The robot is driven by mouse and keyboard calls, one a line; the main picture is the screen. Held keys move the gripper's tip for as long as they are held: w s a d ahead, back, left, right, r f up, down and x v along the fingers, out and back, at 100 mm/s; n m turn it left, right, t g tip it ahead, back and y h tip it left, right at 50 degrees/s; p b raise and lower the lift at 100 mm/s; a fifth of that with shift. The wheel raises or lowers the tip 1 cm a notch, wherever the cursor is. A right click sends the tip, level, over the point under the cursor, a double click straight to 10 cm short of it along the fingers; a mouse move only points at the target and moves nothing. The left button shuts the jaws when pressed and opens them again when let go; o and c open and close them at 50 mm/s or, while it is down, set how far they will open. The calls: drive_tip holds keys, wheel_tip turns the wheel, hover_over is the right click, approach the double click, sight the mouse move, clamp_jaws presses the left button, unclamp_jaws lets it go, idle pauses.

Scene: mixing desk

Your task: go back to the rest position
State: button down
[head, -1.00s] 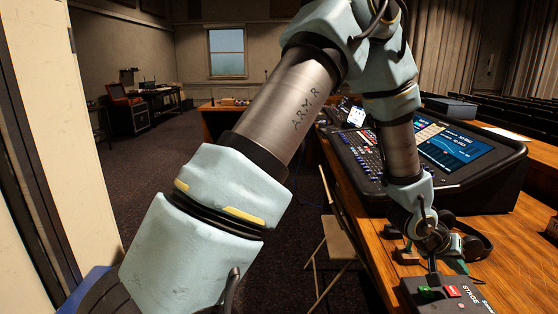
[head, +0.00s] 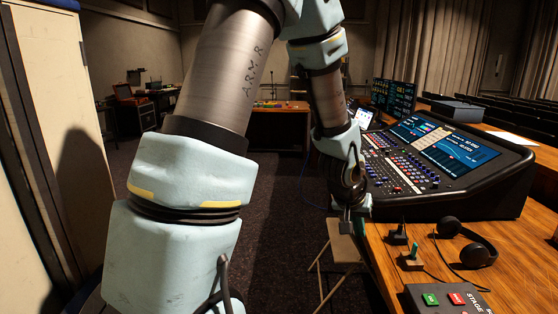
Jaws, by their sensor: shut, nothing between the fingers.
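My gripper (head: 346,226) is at the lower end of my arm in the head view, just off the near left edge of the wooden desk (head: 400,282). Its fingers point down and are shut with nothing between them. It is left of two small switches on the desk, a dark one (head: 398,235) and one with a green lever (head: 411,258). My gripper is apart from both. A box with a green and a red button (head: 445,299) sits at the desk's front, partly cut off by the picture edge.
The mixing console (head: 440,155) with lit screens fills the desk behind the switches. Black headphones (head: 468,243) lie to the right. A folding chair (head: 340,248) stands below my gripper. A pale cabinet (head: 60,110) is at the left; dark carpet (head: 285,215) is open between.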

drive_tip(key=s+a+r+n+y, duration=0.1)
drive_tip(key=s+a, duration=0.1)
drive_tip(key=a, duration=0.7)
drive_tip(key=s+a+r+n+g+y, duration=0.1)
drive_tip(key=s+a+r, duration=0.1)
drive_tip(key=a, duration=0.6)
drive_tip(key=s+a+r+n+g+y, duration=0.1)
drive_tip(key=s+a+r+n+y, duration=0.1)
drive_tip(key=a, duration=0.7)
drive_tip(key=shift+s+a, duration=0.3)
drive_tip(key=shift+s, duration=0.35)
